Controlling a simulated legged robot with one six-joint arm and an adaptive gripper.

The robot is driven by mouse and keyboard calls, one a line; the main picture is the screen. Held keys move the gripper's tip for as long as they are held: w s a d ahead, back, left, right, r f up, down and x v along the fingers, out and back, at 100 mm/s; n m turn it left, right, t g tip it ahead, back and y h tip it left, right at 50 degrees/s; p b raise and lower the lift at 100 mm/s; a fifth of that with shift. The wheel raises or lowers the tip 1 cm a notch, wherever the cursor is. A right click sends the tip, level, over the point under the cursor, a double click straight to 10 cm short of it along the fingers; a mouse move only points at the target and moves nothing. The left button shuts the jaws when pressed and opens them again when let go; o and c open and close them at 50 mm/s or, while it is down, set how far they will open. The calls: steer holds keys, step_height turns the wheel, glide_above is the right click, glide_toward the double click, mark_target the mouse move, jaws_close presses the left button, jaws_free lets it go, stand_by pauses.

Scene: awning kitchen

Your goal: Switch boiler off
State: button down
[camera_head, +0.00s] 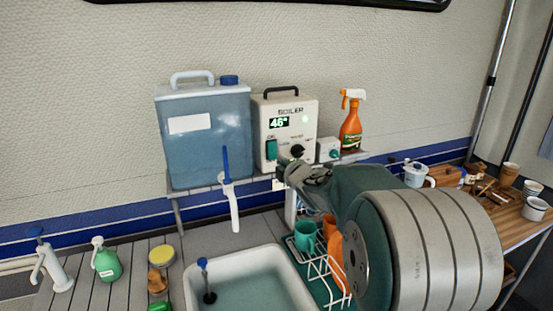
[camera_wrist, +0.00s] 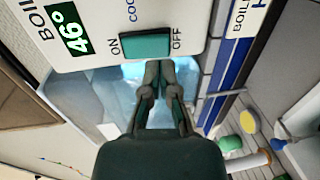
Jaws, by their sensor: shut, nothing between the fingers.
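The boiler (camera_head: 295,115) is a white box with a black handle, standing on a shelf. Its display (camera_head: 279,123) reads 46°, and a small light (camera_head: 305,119) to the right glows green. A green rocker switch (camera_head: 271,150) is on its lower left front. In the wrist view the switch (camera_wrist: 145,46) lies between the printed words ON and OFF. My gripper (camera_wrist: 160,64) is shut and empty, its tips close beside the switch's long edge. Whether they touch it cannot be told. In the head view my gripper (camera_head: 284,164) is just below the boiler's front.
A blue water container (camera_head: 205,145) stands left of the boiler. A small white box (camera_head: 328,150) and an orange spray bottle (camera_head: 350,130) stand to the right. Below are a sink (camera_head: 196,290), a white tap (camera_head: 234,205) and a dish rack (camera_head: 318,268) with cups.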

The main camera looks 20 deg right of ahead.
mark_target(273, 157)
steer(key=shift+w+f, duration=0.2)
steer(key=shift+w, duration=1.35)
steer(key=shift+w+a, duration=0.15)
steer(key=shift+a, duration=0.2)
steer(key=shift+d, duration=0.1)
steer(key=shift+w+f, duration=0.1)
steer(key=shift+w, duration=0.1)
steer(key=shift+d, duration=0.1)
steer(key=shift+s, duration=0.1)
